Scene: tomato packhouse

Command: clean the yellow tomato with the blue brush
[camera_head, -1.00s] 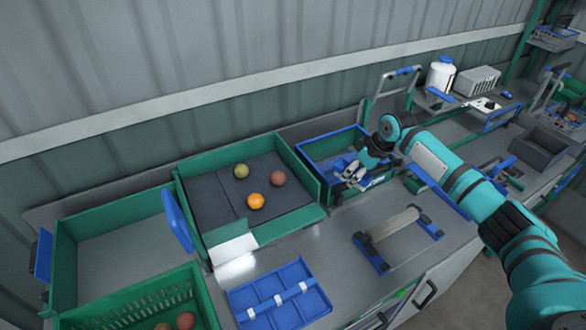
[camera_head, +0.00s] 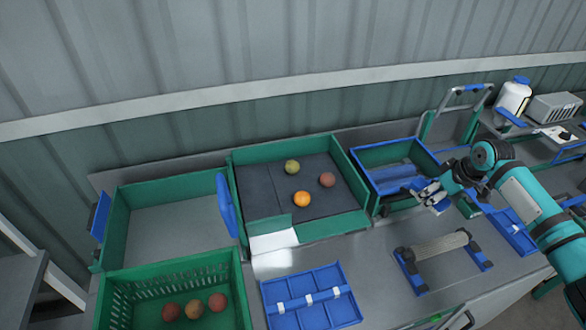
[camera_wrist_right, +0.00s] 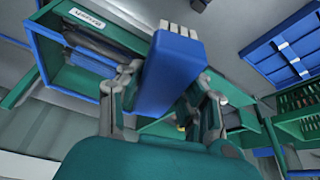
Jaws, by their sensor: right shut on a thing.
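The yellow tomato (camera_head: 302,199), orange-yellow in tone, lies on the dark mat of a green-walled tray, nearest the front. A yellow-green tomato (camera_head: 292,167) and a red tomato (camera_head: 327,180) lie behind it. My right gripper (camera_head: 432,194) is at the front right corner of a blue-rimmed bin, right of that tray and apart from the tomatoes. In the right wrist view it is shut on the blue brush (camera_wrist_right: 172,75), a blue block with pale bristles pointing away from the palm. My left gripper is not in view.
The blue-rimmed bin (camera_head: 365,173) stands beside the tomato tray (camera_head: 233,195). An empty green bin (camera_head: 118,225) and a green crate (camera_head: 240,290) with several red tomatoes are at left. A blue divided tray (camera_head: 345,312) and a roller stand (camera_head: 408,270) are in front.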

